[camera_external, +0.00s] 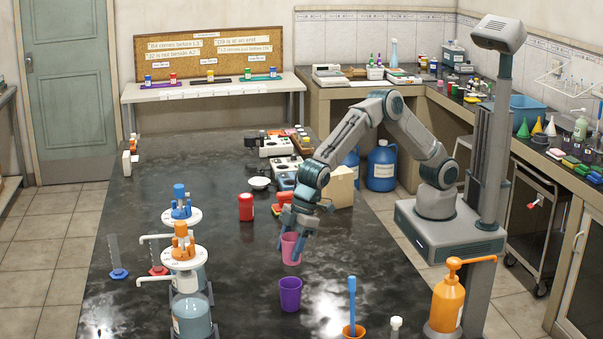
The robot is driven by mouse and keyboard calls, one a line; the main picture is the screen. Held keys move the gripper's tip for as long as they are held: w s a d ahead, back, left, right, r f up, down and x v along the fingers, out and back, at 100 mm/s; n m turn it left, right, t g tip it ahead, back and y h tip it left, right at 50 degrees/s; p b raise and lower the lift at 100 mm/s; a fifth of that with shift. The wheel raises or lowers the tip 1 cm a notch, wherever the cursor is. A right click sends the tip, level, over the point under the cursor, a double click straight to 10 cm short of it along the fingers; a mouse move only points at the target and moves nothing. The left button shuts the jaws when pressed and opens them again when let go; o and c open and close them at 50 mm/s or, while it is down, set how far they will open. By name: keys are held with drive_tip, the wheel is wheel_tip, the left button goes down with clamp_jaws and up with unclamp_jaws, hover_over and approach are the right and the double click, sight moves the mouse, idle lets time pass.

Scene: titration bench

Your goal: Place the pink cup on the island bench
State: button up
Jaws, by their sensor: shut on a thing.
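The pink cup (291,249) is in the external view, near the middle of the dark island bench (200,180). My gripper (294,238) reaches down over the bench and is shut on the pink cup, with fingers at its sides. The cup looks upright. I cannot tell whether its base touches the bench top or is slightly above it. The gripper hides part of the cup's rim.
A purple cup (290,294) stands just in front. A red container (246,207) and white bowl (260,183) are behind left. Dispenser bottles (192,315) stand at left, an orange pump bottle (447,300) at right.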

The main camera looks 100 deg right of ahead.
drive_tip(key=a+f, duration=0.1)
drive_tip(key=a, duration=0.1)
drive_tip(key=shift+a+f, duration=0.3)
drive_tip(key=shift+f, duration=0.05)
drive_tip(key=shift+f+p, duration=0.55)
drive_tip(key=shift+f, duration=1.4)
drive_tip(key=shift+f, duration=0.2)
drive_tip(key=o, duration=0.9)
drive_tip(key=shift+r, duration=0.1)
drive_tip(key=shift+o, duration=0.2)
drive_tip(key=shift+r, duration=0.25)
drive_tip(key=b+v, duration=0.1)
drive_tip(key=v, duration=1)
drive_tip(key=shift+s+d+r, duration=0.15)
drive_tip(key=shift+s+r, duration=0.1)
drive_tip(key=shift+r, duration=0.1)
